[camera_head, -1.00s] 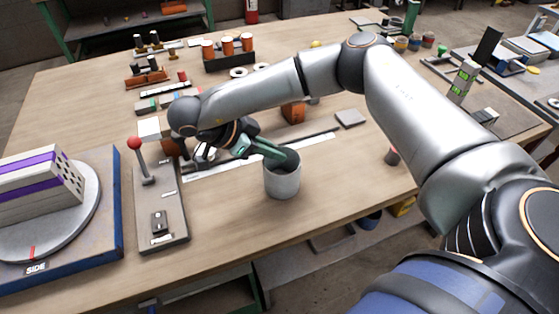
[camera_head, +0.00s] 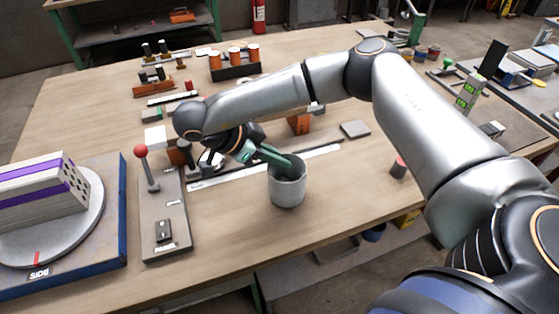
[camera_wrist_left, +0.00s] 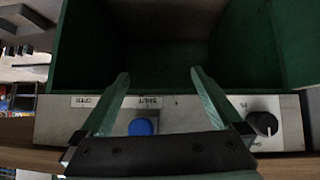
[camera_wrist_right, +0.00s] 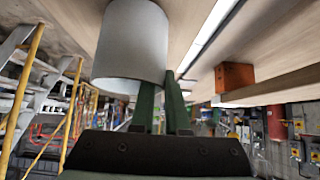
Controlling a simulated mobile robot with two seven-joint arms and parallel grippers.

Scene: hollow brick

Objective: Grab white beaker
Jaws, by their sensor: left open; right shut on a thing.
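The white beaker (camera_head: 287,186), a pale grey-white open cylinder, stands upright on the wooden table in the head view. My right gripper (camera_head: 290,162) reaches in from the left with its green fingers at the beaker's rim. In the right wrist view the beaker (camera_wrist_right: 132,45) fills the upper middle, and the right gripper's fingers (camera_wrist_right: 168,92) are close together on its wall. One fingertip is hidden behind the wall. My left gripper (camera_wrist_left: 158,88) shows only in its own wrist view, open and empty, in front of a green box.
A panel with a red-knobbed lever (camera_head: 141,151) stands left of the beaker. A turntable (camera_head: 60,225) with a purple-striped hollow brick is at the far left. A white strip (camera_head: 225,179) and an orange block (camera_head: 299,124) lie behind. The table's front is clear.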

